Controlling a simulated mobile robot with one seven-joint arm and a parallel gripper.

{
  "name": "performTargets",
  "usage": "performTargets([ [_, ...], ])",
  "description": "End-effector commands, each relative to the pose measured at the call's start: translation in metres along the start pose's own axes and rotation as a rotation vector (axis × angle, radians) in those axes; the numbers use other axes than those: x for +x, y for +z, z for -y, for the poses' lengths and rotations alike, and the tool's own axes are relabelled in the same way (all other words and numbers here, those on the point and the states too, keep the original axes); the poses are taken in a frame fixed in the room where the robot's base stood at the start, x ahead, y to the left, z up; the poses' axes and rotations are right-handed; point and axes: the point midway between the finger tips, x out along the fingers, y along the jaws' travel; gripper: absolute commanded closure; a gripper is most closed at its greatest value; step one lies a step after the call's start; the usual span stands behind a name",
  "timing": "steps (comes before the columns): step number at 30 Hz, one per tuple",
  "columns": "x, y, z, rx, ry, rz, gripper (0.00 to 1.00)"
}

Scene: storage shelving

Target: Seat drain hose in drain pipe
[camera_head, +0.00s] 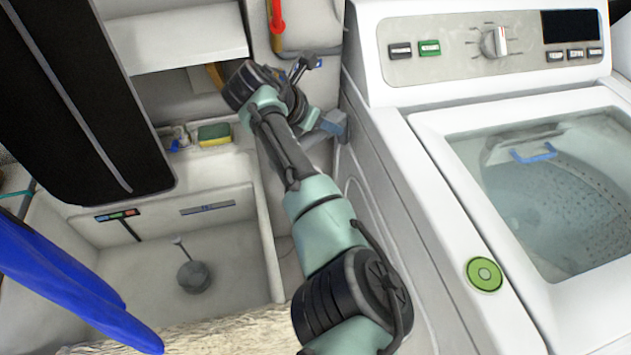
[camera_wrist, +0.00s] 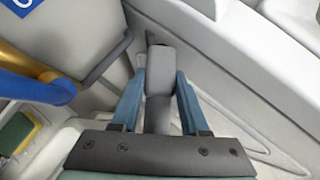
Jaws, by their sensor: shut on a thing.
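In the wrist view, my gripper (camera_wrist: 160,84) has its two blue fingers on either side of a grey, blocky hose end (camera_wrist: 160,62), which I take to be the drain hose. The gripper is shut on it. A short dark part shows just beyond the hose end. In the head view, my gripper (camera_head: 331,124) is low in the gap between the sink and the washing machine, partly hidden by my arm. I cannot clearly make out the drain pipe's opening, or whether the hose end touches it.
The white washing machine (camera_head: 404,147) stands close on the right. The utility sink (camera_head: 236,245) is on the left, with a yellow-green sponge (camera_head: 214,134) on its ledge. A red handle (camera_head: 276,16) is above the gap. A yellow-and-blue pipe (camera_wrist: 50,88) shows in the wrist view.

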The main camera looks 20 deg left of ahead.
Motion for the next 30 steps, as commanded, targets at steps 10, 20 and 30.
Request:
performTargets([
  [10,0.035,-0.036,0.000,-0.001,0.000,-0.001,1.00],
  [20,0.061,-0.062,0.000,-0.003,0.001,0.000,1.00],
  [30,0.063,-0.064,0.000,-0.003,0.001,0.000,0.54],
])
